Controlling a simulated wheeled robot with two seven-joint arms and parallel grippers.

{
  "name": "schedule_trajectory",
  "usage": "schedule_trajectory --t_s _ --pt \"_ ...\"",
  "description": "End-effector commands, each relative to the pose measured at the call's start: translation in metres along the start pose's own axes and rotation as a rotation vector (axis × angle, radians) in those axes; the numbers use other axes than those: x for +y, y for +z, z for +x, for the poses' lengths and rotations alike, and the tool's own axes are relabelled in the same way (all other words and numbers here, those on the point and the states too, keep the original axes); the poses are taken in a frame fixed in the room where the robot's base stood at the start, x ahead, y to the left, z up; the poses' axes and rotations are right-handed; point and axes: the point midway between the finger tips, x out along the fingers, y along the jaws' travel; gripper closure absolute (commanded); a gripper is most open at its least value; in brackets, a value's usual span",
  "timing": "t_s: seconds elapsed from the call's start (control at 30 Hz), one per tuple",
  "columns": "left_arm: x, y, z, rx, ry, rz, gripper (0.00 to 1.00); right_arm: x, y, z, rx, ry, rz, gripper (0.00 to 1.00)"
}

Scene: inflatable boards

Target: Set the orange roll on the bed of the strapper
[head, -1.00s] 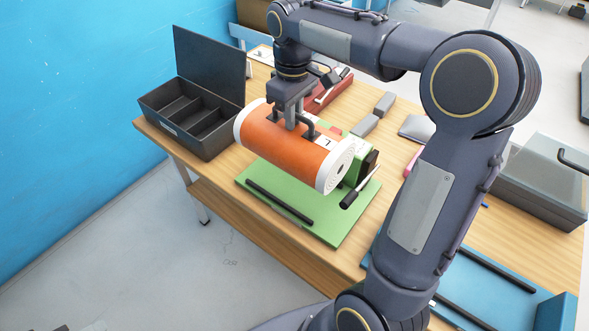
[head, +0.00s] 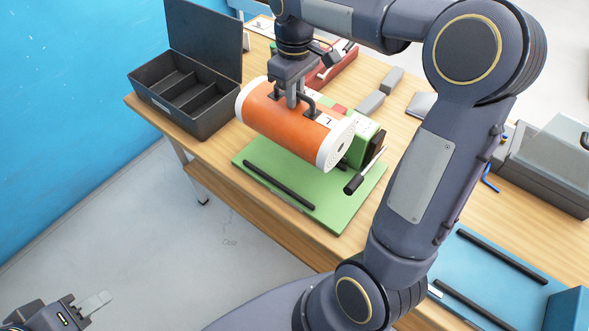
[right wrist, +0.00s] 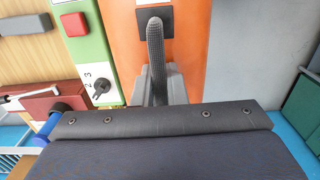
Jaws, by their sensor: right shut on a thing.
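The orange roll (head: 282,117) has white ends and a black handle on top, and lies level in the head view. My right gripper (head: 298,103) is shut on that handle from above; the roll's orange side (right wrist: 190,90) also fills part of the right wrist view. Below and in front of the roll is the flat bed (head: 335,207) of a green machine with a black bar. The roll overlaps the bed's far part in the picture and seems raised above it. My left gripper (head: 88,306) is at the bottom left, away from the table; its opening is unclear.
A black open box (head: 190,90) with compartments stands left of the roll. The green machine's upright body (head: 362,140), with a black-handled lever (head: 356,182), stands just right of the roll. A blue bed (head: 490,270) is at the lower right, and a grey case (head: 548,170) at the right.

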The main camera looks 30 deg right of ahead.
Motion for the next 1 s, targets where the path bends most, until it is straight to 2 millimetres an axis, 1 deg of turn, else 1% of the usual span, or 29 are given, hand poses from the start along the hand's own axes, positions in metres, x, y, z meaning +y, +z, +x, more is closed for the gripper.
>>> schedule_trajectory --t_s 0.1,0.2,0.27,0.5,0.73,0.9,1.0 --pt "-0.005 0.006 0.011 0.000 0.000 0.000 0.64 0.000 0.000 0.018 0.002 0.001 0.000 1.00" --pt "-0.006 0.007 0.013 0.000 0.000 0.000 0.64 0.000 0.000 0.025 0.001 0.000 -0.001 1.00" --pt "-0.006 0.007 0.013 0.000 0.000 0.000 0.64 0.000 0.000 0.030 0.001 0.000 0.000 1.00" --pt "-0.005 0.005 0.011 0.000 0.000 0.000 0.64 0.000 0.000 0.071 -0.001 -0.002 -0.001 1.00" --pt "-0.004 0.005 0.009 0.000 0.000 0.000 0.64 0.000 0.000 0.094 0.000 -0.001 0.000 1.00" --pt "-0.004 0.004 0.008 0.000 0.000 0.000 0.64 0.000 0.000 0.117 -0.001 -0.001 0.000 1.00" --pt "-0.004 0.004 0.008 0.000 0.000 0.000 0.64 0.000 0.000 0.124 0.002 -0.001 0.000 1.00"
